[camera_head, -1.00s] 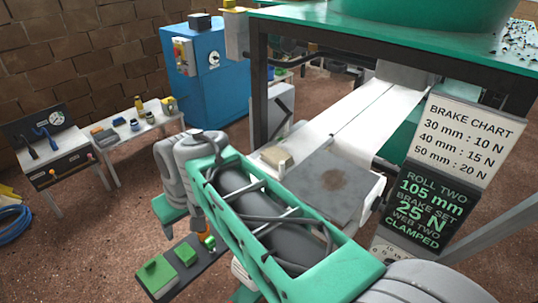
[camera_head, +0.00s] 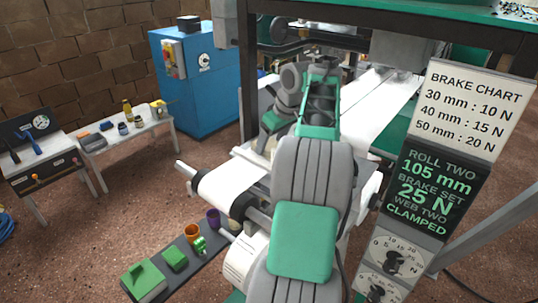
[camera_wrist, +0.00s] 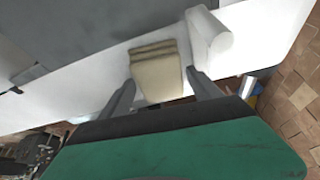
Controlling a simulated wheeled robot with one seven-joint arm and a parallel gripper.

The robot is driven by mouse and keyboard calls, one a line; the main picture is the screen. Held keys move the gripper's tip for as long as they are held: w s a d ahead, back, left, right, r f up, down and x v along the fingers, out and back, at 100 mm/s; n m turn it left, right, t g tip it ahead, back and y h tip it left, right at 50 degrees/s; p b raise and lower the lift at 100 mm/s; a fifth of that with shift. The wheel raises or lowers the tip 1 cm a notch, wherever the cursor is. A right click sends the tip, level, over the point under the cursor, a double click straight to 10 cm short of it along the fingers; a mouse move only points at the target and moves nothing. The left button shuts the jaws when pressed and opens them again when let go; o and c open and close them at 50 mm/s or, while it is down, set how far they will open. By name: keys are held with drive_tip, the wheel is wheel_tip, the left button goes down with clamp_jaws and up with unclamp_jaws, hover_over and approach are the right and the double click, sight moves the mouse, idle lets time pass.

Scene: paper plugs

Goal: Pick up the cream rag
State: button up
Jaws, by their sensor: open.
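The cream rag (camera_wrist: 157,72) is a folded, layered cloth lying on a white surface (camera_wrist: 75,95) in the wrist view. My gripper (camera_wrist: 160,92) is open, with one dark finger on the left and one on the right of the rag's near part. I see no clear contact between the fingers and the rag. In the head view my arm reaches over the white web machine and hides the rag; the fingertips cannot be made out there.
A white roll-like piece (camera_wrist: 210,42) lies close right of the rag, and a grey plate (camera_wrist: 60,30) is at upper left. In the head view, a sign board (camera_head: 445,150) stands right, a blue cabinet (camera_head: 200,85) behind, and a dark strip with cups and green blocks (camera_head: 175,258) lower left.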

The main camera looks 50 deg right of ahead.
sight(271, 144)
drive_tip(key=shift+w+f, duration=0.2)
drive_tip(key=shift+f, duration=0.2)
drive_tip(key=shift+f, duration=0.25)
idle(0.3)
drive_tip(key=c, duration=1.1)
drive_tip(key=shift+c, duration=0.2)
wheel_tip(271, 144, up, 5)
drive_tip(key=p, duration=0.2)
drive_tip(key=shift+d+f+p, duration=0.1)
drive_tip(key=shift+f+p, duration=0.05)
drive_tip(key=shift+p, duration=0.25)
drive_tip(key=s+a+r, duration=0.4)
drive_tip(key=a+r, duration=0.4)
drive_tip(key=a, duration=0.5)
drive_tip(key=shift+s+a+r+p, duration=0.2)
drive_tip(key=shift+a+r+p, duration=0.05)
drive_tip(key=shift+r+p, duration=0.15)
